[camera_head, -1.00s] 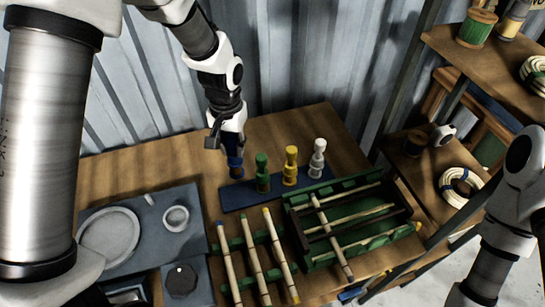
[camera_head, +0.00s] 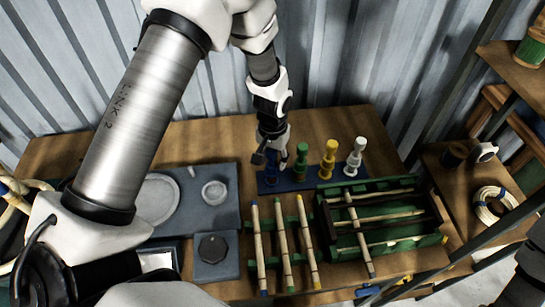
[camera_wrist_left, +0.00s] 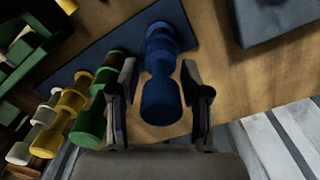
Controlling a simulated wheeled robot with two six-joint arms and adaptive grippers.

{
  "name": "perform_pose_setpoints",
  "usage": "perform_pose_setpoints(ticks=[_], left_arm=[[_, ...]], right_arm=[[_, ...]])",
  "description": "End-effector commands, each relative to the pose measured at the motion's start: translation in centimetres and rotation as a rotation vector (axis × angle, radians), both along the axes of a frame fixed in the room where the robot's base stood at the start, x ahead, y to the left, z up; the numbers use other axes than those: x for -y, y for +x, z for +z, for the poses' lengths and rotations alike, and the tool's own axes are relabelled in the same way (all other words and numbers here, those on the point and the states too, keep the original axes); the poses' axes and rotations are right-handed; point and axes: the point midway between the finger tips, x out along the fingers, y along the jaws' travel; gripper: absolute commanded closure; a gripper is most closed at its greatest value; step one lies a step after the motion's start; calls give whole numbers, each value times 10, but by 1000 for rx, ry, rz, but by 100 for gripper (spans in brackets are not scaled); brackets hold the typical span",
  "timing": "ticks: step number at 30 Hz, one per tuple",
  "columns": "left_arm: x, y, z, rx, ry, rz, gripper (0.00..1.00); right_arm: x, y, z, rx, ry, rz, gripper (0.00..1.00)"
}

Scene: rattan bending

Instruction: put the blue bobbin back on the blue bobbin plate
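The blue bobbin (camera_wrist_left: 161,84) stands between the two fingers of my left gripper (camera_wrist_left: 160,92) in the wrist view, with a gap on each side. The gripper is open around it. In the head view, the left gripper (camera_head: 273,155) points down over the left end of the dark blue bobbin plate (camera_head: 310,183), and the bobbin (camera_head: 271,174) is partly hidden below it. The bobbin's base is at the end of the plate; its exact seating is hard to tell. My right gripper is out of view.
Green (camera_head: 301,160), yellow (camera_head: 328,160) and white (camera_head: 355,158) bobbins stand in a row on the plate, close to the left gripper. A green rack (camera_head: 425,238) with rods lies in front. A grey tray (camera_head: 222,227) is at left; corrugated wall behind.

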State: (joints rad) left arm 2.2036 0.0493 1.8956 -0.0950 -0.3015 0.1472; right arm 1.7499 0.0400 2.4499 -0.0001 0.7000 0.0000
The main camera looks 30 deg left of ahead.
Motion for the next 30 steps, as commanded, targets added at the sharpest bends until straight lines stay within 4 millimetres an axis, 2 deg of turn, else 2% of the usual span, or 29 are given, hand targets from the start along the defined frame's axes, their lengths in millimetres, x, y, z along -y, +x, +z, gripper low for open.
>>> perform_pose_setpoints(ticks=[8,11,12,14,24,27,30], left_arm=[[0,0,1,0,0,0,47],[0,0,9,0,0,0,47],[0,0,11,1,0,0,47],[0,1,22,4,0,0,47],[0,1,106,5,-1,1,47],[0,0,120,2,0,0,47],[0,0,126,0,0,0,47]], right_arm=[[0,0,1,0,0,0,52],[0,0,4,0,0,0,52],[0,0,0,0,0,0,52],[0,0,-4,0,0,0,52],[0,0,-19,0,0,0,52],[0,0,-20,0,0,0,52],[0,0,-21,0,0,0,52]])
